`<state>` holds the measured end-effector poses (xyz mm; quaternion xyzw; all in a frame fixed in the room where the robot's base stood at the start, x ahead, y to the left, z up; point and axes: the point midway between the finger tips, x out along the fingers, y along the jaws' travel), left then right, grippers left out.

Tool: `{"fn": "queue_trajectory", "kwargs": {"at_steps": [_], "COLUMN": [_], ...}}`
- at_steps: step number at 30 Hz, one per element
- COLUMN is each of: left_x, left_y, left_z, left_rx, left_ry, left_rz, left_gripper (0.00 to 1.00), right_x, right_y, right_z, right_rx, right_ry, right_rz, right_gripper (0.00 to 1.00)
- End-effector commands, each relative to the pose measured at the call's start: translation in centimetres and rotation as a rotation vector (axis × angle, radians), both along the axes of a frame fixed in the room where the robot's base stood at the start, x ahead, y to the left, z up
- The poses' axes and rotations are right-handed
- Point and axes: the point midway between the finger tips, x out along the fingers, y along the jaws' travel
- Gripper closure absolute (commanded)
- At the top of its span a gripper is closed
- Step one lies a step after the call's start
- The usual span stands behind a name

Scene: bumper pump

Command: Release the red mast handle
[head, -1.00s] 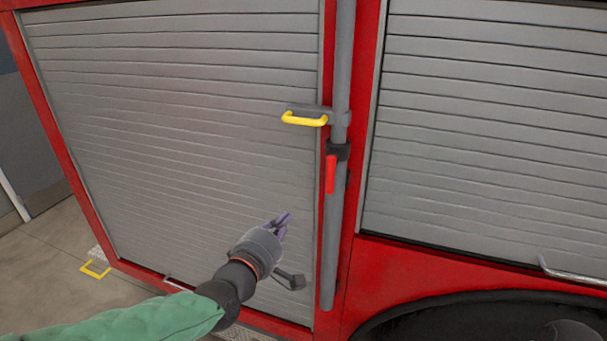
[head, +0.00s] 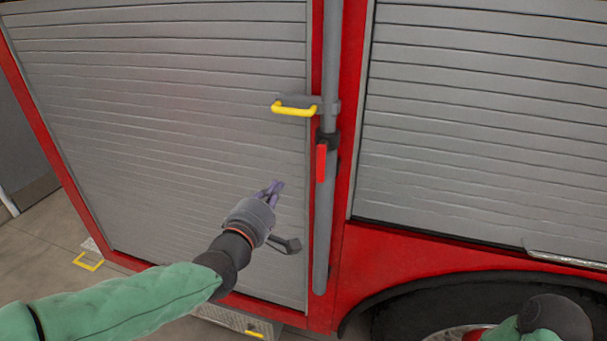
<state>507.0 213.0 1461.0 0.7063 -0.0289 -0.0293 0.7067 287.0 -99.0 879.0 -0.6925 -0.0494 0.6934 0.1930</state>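The red mast handle (head: 321,163) is a short red lever. It hangs straight down along the grey mast pole (head: 324,225), just below a dark collar (head: 328,138). My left gripper (head: 272,188) is in front of the grey shutter, left of and a little below the red handle, apart from it. Its purple fingers point up and lie close together in the picture; whether they are open or shut is unclear. Nothing shows between them. Part of my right arm shows at the bottom right, but its gripper is out of view.
A yellow grab handle (head: 293,109) sticks out left of the pole, above the red handle. Grey roller shutters (head: 150,110) flank the red frame. A wheel (head: 425,313) is at the lower right. A yellow-handled step (head: 88,262) stands low at the left.

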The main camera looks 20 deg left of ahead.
Motion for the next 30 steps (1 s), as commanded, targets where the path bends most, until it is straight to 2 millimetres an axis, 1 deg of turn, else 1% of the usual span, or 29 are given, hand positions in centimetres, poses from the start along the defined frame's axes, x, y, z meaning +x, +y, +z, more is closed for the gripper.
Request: {"fn": "queue_trajectory", "kwargs": {"at_steps": [1,14,15,17,21,25,30], "left_x": [0.8,6.7,6.7,6.7,7.0,7.0,7.1], "left_y": [-0.1,-0.6,-1.5,-2.4,-3.8,-4.4,-4.5], "left_z": [0.1,0.0,0.2,0.2,0.2,0.1,0.0], "left_rx": [0.001,0.0,0.0,0.0,0.0,0.0,0.001], "left_ry": [0.002,0.001,0.002,0.001,0.0,-0.001,-0.001], "left_rz": [-0.001,0.0,-0.006,-0.007,-0.004,-0.002,-0.001], "left_gripper": [1.0,1.0,1.0,1.0,1.0,1.0,1.0], "right_x": [0.0,0.0,0.0,0.0,0.0,0.0,0.0], "right_y": [0.0,0.0,0.0,0.0,0.0,0.0,0.0], "right_z": [0.3,1.5,1.9,2.3,2.9,3.0,3.0], "right_rx": [0.0,0.0,0.0,0.0,0.0,0.0,0.0], "right_ry": [0.0,0.0,0.0,0.0,0.0,0.0,0.0], "right_rz": [0.0,0.0,0.0,0.0,0.0,0.0,0.0], "right_gripper": [0.6,0.6,0.6,0.6,0.6,0.6,0.6]}}
